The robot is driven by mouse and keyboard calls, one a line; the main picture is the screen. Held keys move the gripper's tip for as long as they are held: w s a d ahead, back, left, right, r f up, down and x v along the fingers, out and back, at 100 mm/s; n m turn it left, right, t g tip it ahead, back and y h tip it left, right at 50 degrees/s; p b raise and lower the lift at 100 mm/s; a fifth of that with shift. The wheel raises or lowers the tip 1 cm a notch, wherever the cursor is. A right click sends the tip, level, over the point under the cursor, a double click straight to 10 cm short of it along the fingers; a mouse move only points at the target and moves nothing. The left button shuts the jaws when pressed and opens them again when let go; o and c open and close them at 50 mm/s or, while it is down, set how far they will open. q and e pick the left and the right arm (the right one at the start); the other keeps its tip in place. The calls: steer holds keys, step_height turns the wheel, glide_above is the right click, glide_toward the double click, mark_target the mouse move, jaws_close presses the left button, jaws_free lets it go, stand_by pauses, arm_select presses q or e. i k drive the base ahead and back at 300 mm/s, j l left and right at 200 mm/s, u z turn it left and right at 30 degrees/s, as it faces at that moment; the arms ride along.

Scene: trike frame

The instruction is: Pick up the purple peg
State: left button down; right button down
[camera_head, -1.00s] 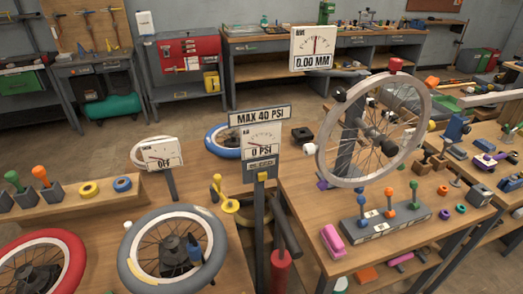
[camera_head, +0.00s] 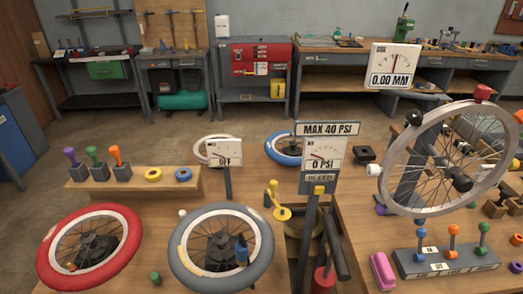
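The purple peg (camera_head: 70,155) has a rounded purple handle and stands upright in a dark grey block at the left end of a raised wooden shelf (camera_head: 130,187). A green peg (camera_head: 92,154) and an orange peg (camera_head: 116,155) stand in similar blocks to its right. Neither of my grippers shows in the head view.
A red-tyred wheel (camera_head: 55,242) and a grey-tyred wheel (camera_head: 257,262) lie in front of the shelf. A yellow ring (camera_head: 153,169) and a blue ring (camera_head: 183,169) lie on the shelf's right part. The gauge posts and pump stand right of centre.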

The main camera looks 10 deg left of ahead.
mark_target(70, 153)
steer(key=u, duration=1.6)
